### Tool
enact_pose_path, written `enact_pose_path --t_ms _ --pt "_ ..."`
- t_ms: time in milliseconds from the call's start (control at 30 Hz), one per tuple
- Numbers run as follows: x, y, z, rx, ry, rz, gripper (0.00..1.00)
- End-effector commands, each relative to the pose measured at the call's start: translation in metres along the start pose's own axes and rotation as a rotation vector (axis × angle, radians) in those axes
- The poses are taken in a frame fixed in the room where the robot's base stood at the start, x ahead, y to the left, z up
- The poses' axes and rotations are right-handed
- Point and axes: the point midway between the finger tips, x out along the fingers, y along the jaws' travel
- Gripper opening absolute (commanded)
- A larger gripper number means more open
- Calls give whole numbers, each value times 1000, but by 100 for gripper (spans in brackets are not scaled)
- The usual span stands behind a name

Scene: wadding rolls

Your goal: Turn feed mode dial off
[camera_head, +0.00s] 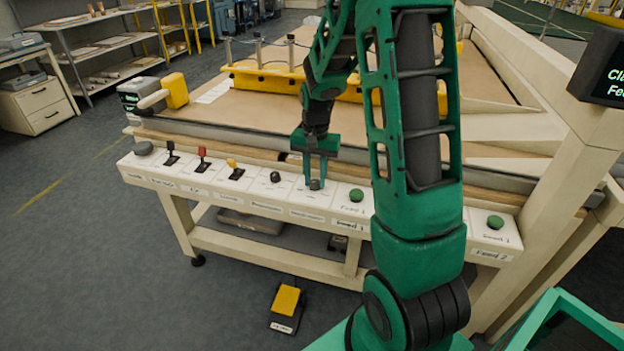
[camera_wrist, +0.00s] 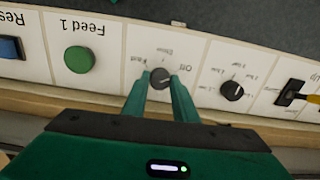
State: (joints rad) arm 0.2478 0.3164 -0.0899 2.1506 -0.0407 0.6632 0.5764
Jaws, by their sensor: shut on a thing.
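The feed mode dial (camera_head: 316,184) is a small dark round knob on the white control panel at the front of the machine. In the wrist view the dial (camera_wrist: 160,81) sits between my fingertips, with upside-down labels around it, one reading "Off" at its upper right. My green gripper (camera_head: 316,174) points down at the panel and is shut on the dial. The fingers (camera_wrist: 159,86) touch its left and right sides in the wrist view. Which label its pale mark points to is hard to tell.
Another black dial (camera_wrist: 232,90) and a yellow-handled switch (camera_wrist: 292,92) lie to the right in the wrist view. A green Feed 1 button (camera_wrist: 78,59) and a blue button (camera_wrist: 10,48) lie left. A yellow foot pedal (camera_head: 286,302) stands on the floor.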

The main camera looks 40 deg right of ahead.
Motion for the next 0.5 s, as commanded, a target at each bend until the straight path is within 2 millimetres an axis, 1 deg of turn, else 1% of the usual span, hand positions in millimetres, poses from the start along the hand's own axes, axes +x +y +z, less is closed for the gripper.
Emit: enact_pose_path --t_ms 200,500 --pt "0 0 1 35 -2 1 4" --pt "0 0 1 40 -2 1 4"
